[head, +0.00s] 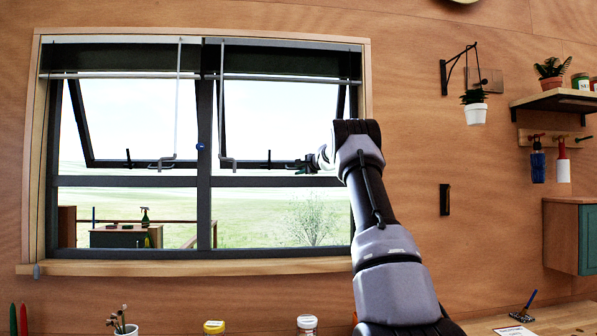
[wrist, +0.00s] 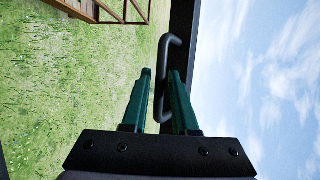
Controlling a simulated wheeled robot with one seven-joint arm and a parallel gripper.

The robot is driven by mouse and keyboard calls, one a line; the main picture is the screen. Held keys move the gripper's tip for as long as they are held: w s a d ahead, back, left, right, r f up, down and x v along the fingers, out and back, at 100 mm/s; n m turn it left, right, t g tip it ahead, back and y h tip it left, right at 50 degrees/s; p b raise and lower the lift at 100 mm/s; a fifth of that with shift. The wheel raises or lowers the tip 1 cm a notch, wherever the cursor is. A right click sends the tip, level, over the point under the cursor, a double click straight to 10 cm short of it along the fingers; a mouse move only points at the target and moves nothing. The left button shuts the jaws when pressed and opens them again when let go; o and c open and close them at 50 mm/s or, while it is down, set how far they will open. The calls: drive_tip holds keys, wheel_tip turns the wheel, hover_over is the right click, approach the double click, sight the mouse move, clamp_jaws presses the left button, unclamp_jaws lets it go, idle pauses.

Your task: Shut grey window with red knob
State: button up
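The grey-framed window (head: 206,220) has two upper sashes, both tilted outward at the bottom. The right sash (head: 268,168) has a dark handle, seen in the wrist view as a bent bar (wrist: 163,75) on the dark frame. My gripper (head: 303,166) is at the lower right of this sash, partly hidden by my arm. In the wrist view its green fingers (wrist: 159,95) stand apart on either side of the bar, with a gap on the left; contact on the right is unclear. The left sash (head: 128,163) is also open. I see no red knob; a blue knob (head: 200,146) is on the centre post.
Grey stay bars (head: 178,110) hang down in front of the sashes. A wooden sill (head: 190,267) runs below. A hanging pot (head: 476,113) and shelf (head: 555,100) are at right.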

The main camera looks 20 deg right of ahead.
drive_tip(key=shift+w+a, duration=0.1)
drive_tip(key=shift+w, duration=0.15)
clamp_jaws()
drive_tip(key=shift+f, duration=0.1)
idle(1.2)
